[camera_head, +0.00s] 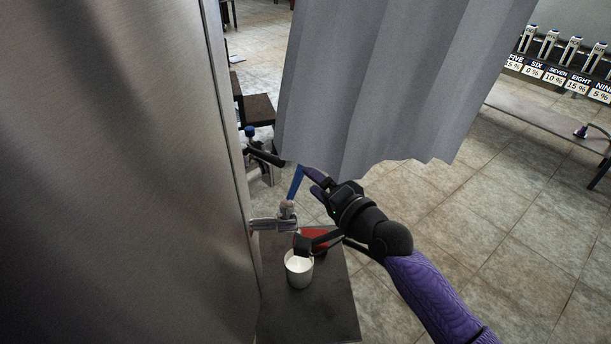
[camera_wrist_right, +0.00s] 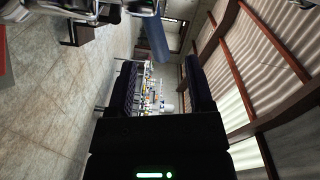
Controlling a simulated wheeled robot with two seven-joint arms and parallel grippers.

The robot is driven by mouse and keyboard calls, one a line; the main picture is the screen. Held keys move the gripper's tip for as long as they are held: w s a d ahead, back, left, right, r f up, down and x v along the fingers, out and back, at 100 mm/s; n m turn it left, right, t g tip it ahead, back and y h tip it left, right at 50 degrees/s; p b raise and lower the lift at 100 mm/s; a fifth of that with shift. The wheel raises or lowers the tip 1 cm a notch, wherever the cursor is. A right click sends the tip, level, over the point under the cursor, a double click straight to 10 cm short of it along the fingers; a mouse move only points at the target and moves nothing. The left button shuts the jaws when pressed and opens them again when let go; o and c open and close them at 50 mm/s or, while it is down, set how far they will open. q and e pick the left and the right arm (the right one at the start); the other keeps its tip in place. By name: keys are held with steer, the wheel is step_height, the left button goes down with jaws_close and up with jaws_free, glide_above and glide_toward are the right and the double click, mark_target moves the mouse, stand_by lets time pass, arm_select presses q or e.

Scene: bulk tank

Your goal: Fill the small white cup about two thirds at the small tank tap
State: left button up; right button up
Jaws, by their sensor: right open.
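The small white cup (camera_head: 298,272) stands upright on a dark stand (camera_head: 330,300) beside the steel tank (camera_head: 130,170). Its inside looks white; I cannot tell whether it holds liquid. The small tank tap (camera_head: 287,211) sticks out of the tank above the cup, with its blue handle (camera_head: 296,182) pointing up. My right gripper (camera_head: 314,180) is open just right of the handle. In the right wrist view the open gripper (camera_wrist_right: 160,80) has the blue handle (camera_wrist_right: 153,38) ahead of its fingers, with no clear contact. My left gripper does not show.
A red piece (camera_head: 318,238) and a dark part sit just behind and above the cup, close to its rim. A grey corrugated sheet (camera_head: 390,90) hangs above my right gripper. Labelled dispensers (camera_head: 560,50) stand far right. Tiled floor (camera_head: 500,240) is clear on the right.

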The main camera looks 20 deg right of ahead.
mark_target(300, 172)
steer(key=b+x, duration=0.1)
steer(key=x, duration=0.4)
steer(key=shift+s, duration=0.1)
steer(key=shift+c, duration=0.2)
jaws_close()
stand_by(1.0)
